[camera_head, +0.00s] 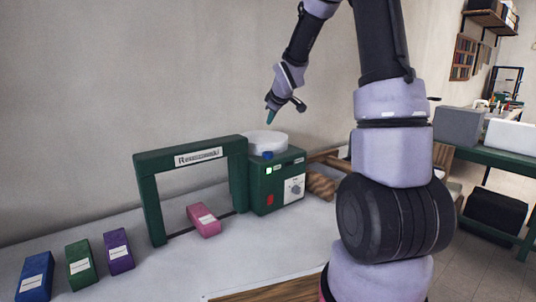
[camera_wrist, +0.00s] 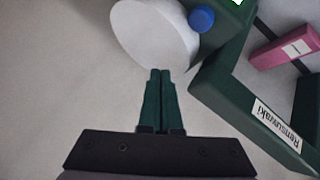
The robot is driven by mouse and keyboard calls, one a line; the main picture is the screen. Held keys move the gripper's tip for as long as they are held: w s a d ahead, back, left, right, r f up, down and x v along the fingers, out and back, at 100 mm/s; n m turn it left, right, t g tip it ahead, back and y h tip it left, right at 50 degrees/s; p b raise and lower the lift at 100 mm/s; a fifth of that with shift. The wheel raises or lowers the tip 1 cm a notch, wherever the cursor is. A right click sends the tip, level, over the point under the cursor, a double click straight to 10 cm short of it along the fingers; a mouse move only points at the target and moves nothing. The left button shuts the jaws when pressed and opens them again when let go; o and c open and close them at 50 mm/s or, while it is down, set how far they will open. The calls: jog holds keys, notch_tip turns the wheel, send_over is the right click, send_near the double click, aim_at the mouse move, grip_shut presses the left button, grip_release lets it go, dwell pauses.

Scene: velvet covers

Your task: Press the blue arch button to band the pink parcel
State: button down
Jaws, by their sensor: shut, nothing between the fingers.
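The pink parcel (camera_head: 204,220) lies on the table under the green arch (camera_head: 190,150), whose sign reads roughly "Rensuwaki". In the wrist view the pink parcel (camera_wrist: 284,47) shows at the right, past the arch (camera_wrist: 220,90). The blue button (camera_head: 268,155) sits on top of the green machine box (camera_head: 277,182) at the arch's right end; it also shows in the wrist view (camera_wrist: 201,19). A white round drum (camera_head: 265,141) stands beside the button. My gripper (camera_head: 270,117) is shut and empty, in the air above the drum, apart from the button.
Blue (camera_head: 35,276), green (camera_head: 80,263) and purple (camera_head: 118,250) parcels lie on the table at the left. The box's front has a red switch (camera_head: 270,200) and a dial plate (camera_head: 294,189). Brown rolls (camera_head: 321,185) lie right of the box. The wall stands close behind.

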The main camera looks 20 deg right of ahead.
jog(key=shift+w+f+n, duration=0.3)
jog(key=shift+w+f, duration=0.35)
jog(key=shift+f, duration=0.1)
send_near(268, 151)
jog(key=shift+w+r+x, duration=0.15)
jog(key=shift+x, duration=0.7)
jog(key=shift+w+r+x, duration=0.1)
jog(key=shift+x, duration=0.8)
jog(key=shift+w+r+x, duration=0.15)
jog(key=shift+x, duration=0.7)
jog(key=shift+a, duration=0.1)
jog(key=shift+f, duration=0.4)
jog(key=shift+f, duration=0.55)
jog(key=shift+r, duration=0.1)
dwell(0.5)
jog(key=shift+r, duration=0.85)
